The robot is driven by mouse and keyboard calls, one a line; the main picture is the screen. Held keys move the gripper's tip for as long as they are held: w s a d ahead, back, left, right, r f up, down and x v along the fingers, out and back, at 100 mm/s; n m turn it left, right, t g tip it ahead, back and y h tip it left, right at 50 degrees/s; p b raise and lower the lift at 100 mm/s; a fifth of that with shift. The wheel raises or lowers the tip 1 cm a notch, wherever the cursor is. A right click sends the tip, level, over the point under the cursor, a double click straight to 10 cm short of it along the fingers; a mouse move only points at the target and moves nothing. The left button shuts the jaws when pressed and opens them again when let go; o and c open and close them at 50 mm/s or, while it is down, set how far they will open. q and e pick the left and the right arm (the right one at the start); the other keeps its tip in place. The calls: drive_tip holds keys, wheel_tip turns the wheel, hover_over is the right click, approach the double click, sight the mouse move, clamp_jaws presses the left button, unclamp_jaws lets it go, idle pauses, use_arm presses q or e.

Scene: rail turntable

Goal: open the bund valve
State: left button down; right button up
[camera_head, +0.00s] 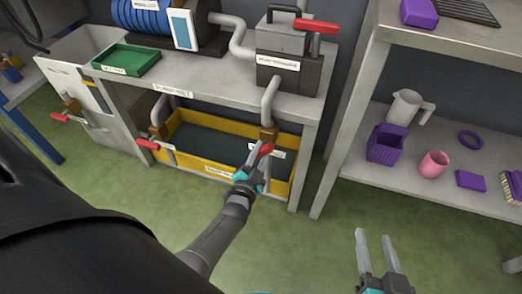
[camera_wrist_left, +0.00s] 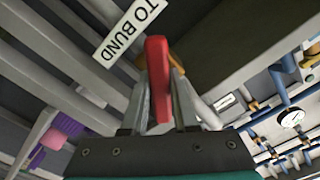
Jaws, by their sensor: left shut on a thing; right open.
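The bund valve has a brass body (camera_head: 268,133) on a grey pipe above the yellow bund tray (camera_head: 278,187). Its red lever (camera_head: 266,149) points down and left from the body. A white label reading "TO BUND" (camera_wrist_left: 130,30) is beside the lever in the left wrist view. My left gripper (camera_head: 255,164) is shut on the red lever, which stands between its fingers in the left wrist view (camera_wrist_left: 157,75). The fingers partly hide the lever. My right gripper (camera_head: 377,250) is open and empty over the green floor, below and right of the valve.
Two other red-handled valves, a middle one (camera_head: 148,144) and a left one (camera_head: 60,117), are to the left. A bench (camera_head: 215,92) carries a green tray (camera_head: 127,59) and a grey pump box (camera_head: 290,68). A shelf (camera_head: 400,178) with purple things stands right. Floor in front is clear.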

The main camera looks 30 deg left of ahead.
use_arm(q)
drive_tip(key=n, duration=0.5)
use_arm(e)
drive_tip(key=shift+d+f+g, duration=0.2)
drive_tip(key=shift+f+g, duration=0.05)
drive_tip(key=shift+g, duration=0.05)
use_arm(q)
drive_tip(key=shift+n, duration=0.4)
use_arm(e)
drive_tip(key=shift+d, duration=0.1)
use_arm(q)
drive_tip(key=c, duration=0.7)
unclamp_jaws()
use_arm(e)
drive_tip(key=shift+r, duration=0.1)
use_arm(q)
drive_tip(key=shift+s, duration=0.1)
